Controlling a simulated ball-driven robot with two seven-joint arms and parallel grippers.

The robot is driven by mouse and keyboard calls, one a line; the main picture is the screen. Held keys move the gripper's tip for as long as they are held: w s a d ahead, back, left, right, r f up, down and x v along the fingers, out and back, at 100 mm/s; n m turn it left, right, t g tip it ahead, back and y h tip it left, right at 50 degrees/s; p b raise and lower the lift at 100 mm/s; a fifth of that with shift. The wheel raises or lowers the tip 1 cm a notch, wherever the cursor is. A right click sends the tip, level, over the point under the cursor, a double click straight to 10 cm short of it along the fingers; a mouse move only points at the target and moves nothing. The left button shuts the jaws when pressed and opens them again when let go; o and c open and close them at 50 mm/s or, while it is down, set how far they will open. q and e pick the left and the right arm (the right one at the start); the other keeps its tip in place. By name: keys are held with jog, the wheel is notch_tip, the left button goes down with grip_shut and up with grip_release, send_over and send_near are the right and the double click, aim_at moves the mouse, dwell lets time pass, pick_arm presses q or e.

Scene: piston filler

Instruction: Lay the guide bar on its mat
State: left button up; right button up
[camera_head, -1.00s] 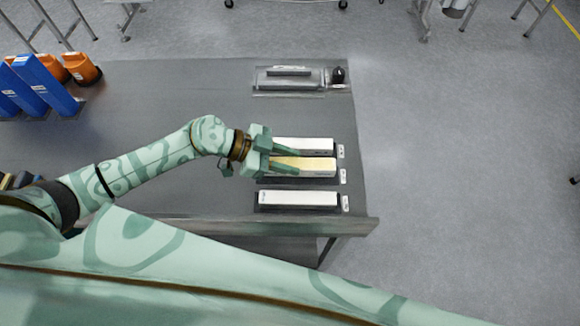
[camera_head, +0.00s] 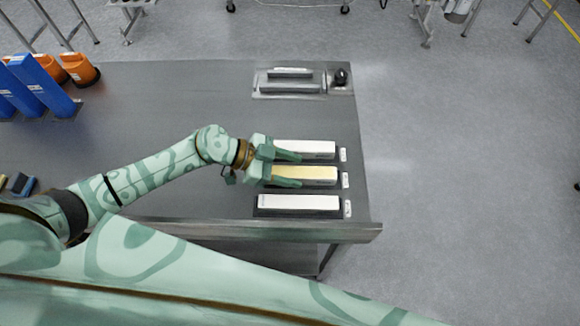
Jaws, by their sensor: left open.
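A yellow-topped bar (camera_head: 310,175), which appears to be the guide bar, lies flat on a dark mat (camera_head: 338,184), the middle one of three in a column. My left gripper (camera_head: 298,170) is open over this bar, with one finger beyond its far side and the other along its near side. The fingers hide part of the bar's left end, and I cannot tell whether they touch it. My right gripper is out of view.
White bars lie on the mats just beyond (camera_head: 315,148) and nearer (camera_head: 298,202). A grey tray (camera_head: 262,92) and a dark round knob (camera_head: 341,76) are at the far right corner. Blue holders (camera_head: 45,85) and orange containers (camera_head: 80,68) stand far left. The table middle is clear.

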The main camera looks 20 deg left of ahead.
pick_arm(q)
jog(key=p+v, duration=0.1)
jog(key=v, duration=1.1)
jog(key=shift+p, duration=0.3)
jog(key=shift+r, duration=0.15)
